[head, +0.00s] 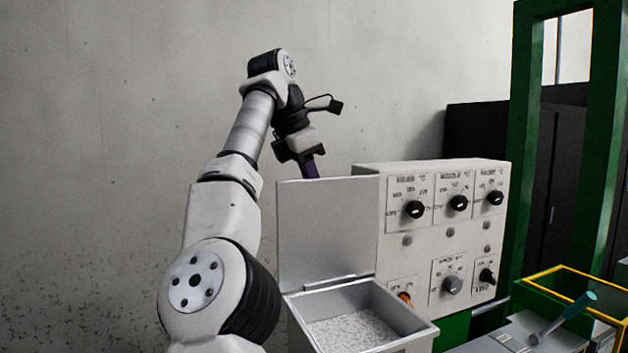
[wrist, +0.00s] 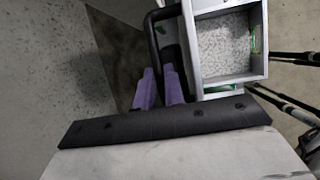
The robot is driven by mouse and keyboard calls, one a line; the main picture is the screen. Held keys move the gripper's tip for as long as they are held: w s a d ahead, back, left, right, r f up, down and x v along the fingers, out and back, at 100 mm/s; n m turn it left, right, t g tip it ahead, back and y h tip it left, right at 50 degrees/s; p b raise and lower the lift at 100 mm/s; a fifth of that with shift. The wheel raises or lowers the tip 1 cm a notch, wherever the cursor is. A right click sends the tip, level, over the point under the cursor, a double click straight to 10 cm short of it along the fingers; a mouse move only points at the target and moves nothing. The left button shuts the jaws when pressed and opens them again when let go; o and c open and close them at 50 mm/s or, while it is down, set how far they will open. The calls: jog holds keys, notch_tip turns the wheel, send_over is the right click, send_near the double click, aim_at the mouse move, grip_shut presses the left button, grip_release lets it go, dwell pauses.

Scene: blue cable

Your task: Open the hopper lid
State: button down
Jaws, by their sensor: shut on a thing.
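The hopper lid (head: 328,228) is a flat grey panel standing about upright at the rear of the hopper (head: 407,326) in the head view. The hopper's mouth is uncovered and pale pellets (head: 350,332) show inside; they also show in the wrist view (wrist: 225,45). My gripper (head: 312,170) is behind the lid's top edge, and the lid hides its fingertips there. In the wrist view, the purple fingers of my gripper (wrist: 160,85) are shut on the black lid handle (wrist: 151,32), which runs between them.
A white control box (head: 430,240) with several black knobs stands right of the lid. A green frame (head: 525,130) and a yellow-rimmed green bin (head: 560,290) are farther right. A plain wall (head: 400,60) is behind. The space above the hopper's mouth is clear.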

jog(key=shift+w+a+f, duration=0.1)
jog(key=shift+a+f, duration=0.05)
jog(key=shift+f, duration=0.2)
jog(key=c, duration=1.9)
grip_release()
jog(key=o, duration=0.4)
jog(key=shift+w, duration=0.2)
jog(key=shift+s+r, duration=0.2)
